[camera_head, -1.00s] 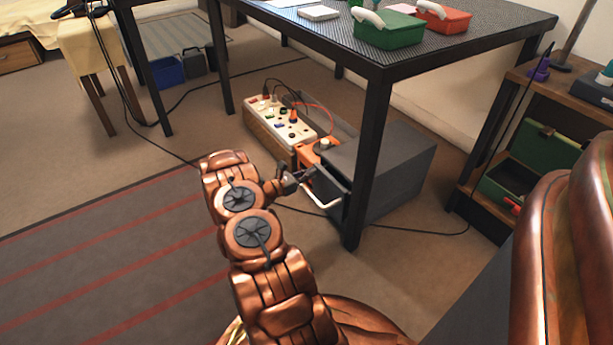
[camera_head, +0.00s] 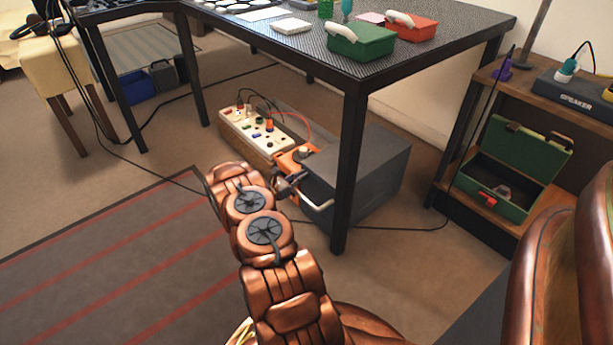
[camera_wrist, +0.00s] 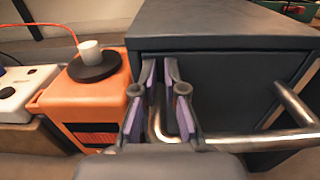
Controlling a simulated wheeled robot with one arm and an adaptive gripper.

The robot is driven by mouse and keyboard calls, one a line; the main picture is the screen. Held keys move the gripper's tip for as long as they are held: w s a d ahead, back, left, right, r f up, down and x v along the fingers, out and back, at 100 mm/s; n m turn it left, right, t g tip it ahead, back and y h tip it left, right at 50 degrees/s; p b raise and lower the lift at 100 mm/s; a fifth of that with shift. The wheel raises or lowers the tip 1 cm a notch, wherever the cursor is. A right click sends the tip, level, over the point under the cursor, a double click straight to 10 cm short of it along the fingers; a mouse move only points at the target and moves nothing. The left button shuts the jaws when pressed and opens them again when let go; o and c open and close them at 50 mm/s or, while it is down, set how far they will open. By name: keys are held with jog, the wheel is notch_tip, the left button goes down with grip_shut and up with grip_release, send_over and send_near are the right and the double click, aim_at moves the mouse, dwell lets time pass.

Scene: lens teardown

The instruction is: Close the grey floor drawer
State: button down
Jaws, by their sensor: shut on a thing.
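The grey floor drawer (camera_wrist: 225,90) is in the dark grey cabinet (camera_head: 365,160) under the table. In the wrist view its front sits close under the cabinet top and looks nearly flush; I cannot tell its exact gap. Its metal bar handle (camera_wrist: 250,139) stands out from the front and also shows in the head view (camera_head: 319,207). My gripper (camera_wrist: 160,75) has its purple-padded fingers either side of the handle's left end and is shut on it. In the head view my gripper (camera_head: 293,187) is at the front left of the cabinet, its fingertips partly hidden.
An orange box (camera_wrist: 97,95) with a white cup on a black disc stands close left of the drawer. A power strip (camera_head: 252,128) with cables lies beyond it. A black table leg (camera_head: 347,170) stands right of the handle. A cable crosses the floor.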

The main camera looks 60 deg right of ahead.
jog(key=shift+s+d+r, duration=0.1)
jog(key=shift+s+d, duration=0.2)
jog(key=shift+a, duration=0.3)
jog(key=p+v, duration=0.4)
jog(key=v, duration=1)
jog(key=shift+w, duration=0.35)
